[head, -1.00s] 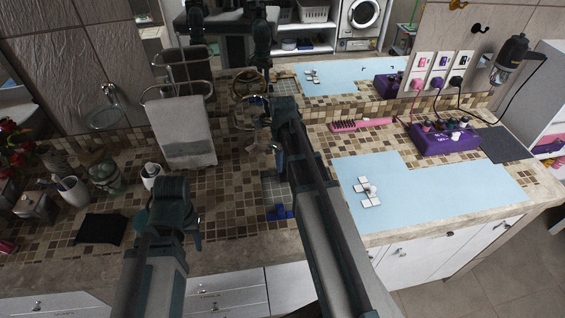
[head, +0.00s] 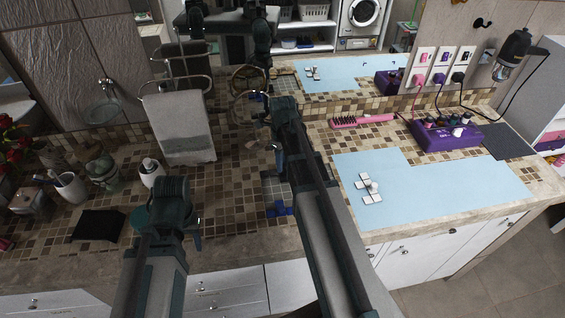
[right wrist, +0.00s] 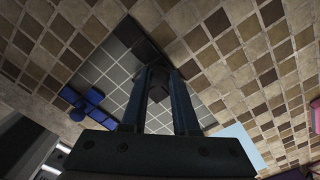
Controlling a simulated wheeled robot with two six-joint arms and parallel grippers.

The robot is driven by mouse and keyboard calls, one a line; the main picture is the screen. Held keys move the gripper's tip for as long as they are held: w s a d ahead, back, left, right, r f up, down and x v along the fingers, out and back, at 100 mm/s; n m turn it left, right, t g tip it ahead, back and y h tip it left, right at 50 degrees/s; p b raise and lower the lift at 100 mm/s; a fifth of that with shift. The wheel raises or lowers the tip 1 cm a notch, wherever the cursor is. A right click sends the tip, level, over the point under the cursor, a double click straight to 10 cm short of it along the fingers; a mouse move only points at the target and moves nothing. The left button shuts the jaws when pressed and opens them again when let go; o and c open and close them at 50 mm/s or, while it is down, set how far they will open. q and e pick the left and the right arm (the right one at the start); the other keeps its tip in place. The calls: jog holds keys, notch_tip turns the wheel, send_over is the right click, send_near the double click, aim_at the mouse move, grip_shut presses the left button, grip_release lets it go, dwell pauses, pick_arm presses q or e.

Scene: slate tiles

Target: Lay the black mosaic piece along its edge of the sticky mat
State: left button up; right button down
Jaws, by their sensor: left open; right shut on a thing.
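The sticky mat (right wrist: 100,62) is a dark grey gridded sheet on the tiled counter; part of it shows in the head view (head: 270,184), left of my right arm. A blue mosaic piece (right wrist: 88,104) lies along one edge of it, also seen in the head view (head: 279,209). My right gripper (right wrist: 160,82) is shut on the black mosaic piece (right wrist: 157,92), over the mat. The fingers hide part of the piece, and I cannot tell whether it touches the mat. In the head view my right gripper (head: 278,148) hides it. My left gripper (head: 197,236) is open, left of the mat.
Behind are a pink brush (head: 362,121) and a purple box (head: 440,136). A black cloth (head: 98,226), cups (head: 70,187) and a towel stand (head: 180,128) are at left. A mirror backs the counter.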

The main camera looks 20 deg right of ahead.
pick_arm(q)
jog(key=shift+f+b, duration=0.35)
jog(key=shift+f, duration=0.05)
pick_arm(e)
jog(key=shift+f, duration=0.4)
jog(key=c, duration=0.6)
grip_release()
pick_arm(q)
jog(key=shift+r, duration=0.1)
pick_arm(e)
jog(key=shift+r, duration=0.15)
pick_arm(q)
notch_tip(320, 180, up, 14)
jog(key=p, duration=1.3)
jog(key=shift+f+p, duration=0.2)
jog(key=shift+p, duration=0.2)
pick_arm(e)
notch_tip(320, 180, up, 14)
jog(key=shift+f, duration=0.2)
